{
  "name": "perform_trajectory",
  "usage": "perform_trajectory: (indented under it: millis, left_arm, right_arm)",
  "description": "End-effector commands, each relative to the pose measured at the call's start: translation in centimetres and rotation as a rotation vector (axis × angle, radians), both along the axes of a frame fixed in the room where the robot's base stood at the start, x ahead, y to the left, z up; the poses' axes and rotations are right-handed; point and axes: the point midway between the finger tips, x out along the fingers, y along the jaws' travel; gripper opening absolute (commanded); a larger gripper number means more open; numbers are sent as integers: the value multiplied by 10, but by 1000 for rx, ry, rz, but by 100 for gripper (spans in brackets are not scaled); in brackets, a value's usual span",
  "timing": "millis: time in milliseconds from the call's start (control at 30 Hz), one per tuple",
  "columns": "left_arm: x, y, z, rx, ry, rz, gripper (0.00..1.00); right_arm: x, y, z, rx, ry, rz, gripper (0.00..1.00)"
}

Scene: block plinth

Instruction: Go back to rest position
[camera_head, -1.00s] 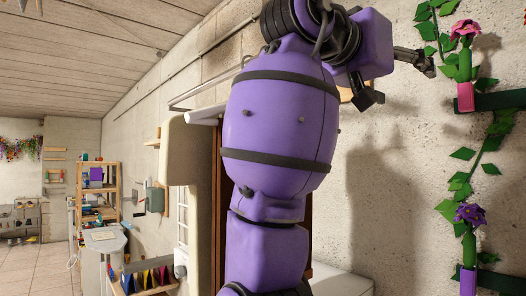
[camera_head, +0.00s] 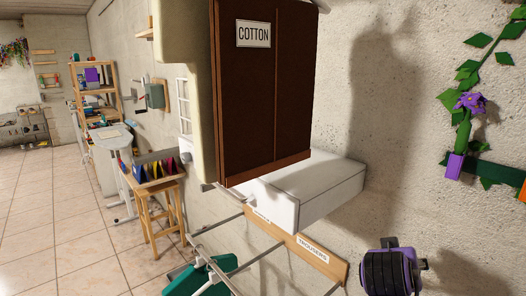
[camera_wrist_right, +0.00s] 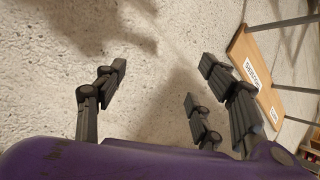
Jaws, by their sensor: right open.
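My right gripper (camera_wrist_right: 160,76) is open and empty in the right wrist view, with its dark fingers spread apart in front of a rough pale wall. Nothing lies between the fingers. In the head view a purple and black part of my own arm shows at the bottom right, low beside the wall. My left gripper is in neither view.
A brown cabinet labelled COTTON (camera_head: 262,95) hangs above a white box (camera_head: 320,190). Below is a wooden board labelled TROUSERS (camera_head: 300,248) among metal rods. A purple flower (camera_head: 470,103) is on the right wall. A wooden stool (camera_head: 160,210) stands left; tiled floor is free there.

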Motion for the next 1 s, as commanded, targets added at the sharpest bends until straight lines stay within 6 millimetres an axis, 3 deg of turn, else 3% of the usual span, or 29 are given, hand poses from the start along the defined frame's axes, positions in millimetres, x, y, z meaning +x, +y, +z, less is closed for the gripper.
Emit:
perform_trajectory:
  millis: [33,100,300,500,767,1000]
  left_arm:
    - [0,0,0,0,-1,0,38]
    - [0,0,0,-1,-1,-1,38]
    - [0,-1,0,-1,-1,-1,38]
    - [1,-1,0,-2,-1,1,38]
    - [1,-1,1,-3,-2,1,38]
    - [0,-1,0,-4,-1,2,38]
  right_arm:
    - [-25,0,-34,17,56,22,63]
    - [-58,4,-72,51,123,57,63]
    - [-167,27,-161,173,316,148,63]
    - [-262,55,-207,297,468,207,63]
    - [-362,90,-229,442,614,247,63]
    - [-322,103,-276,441,453,313,63]
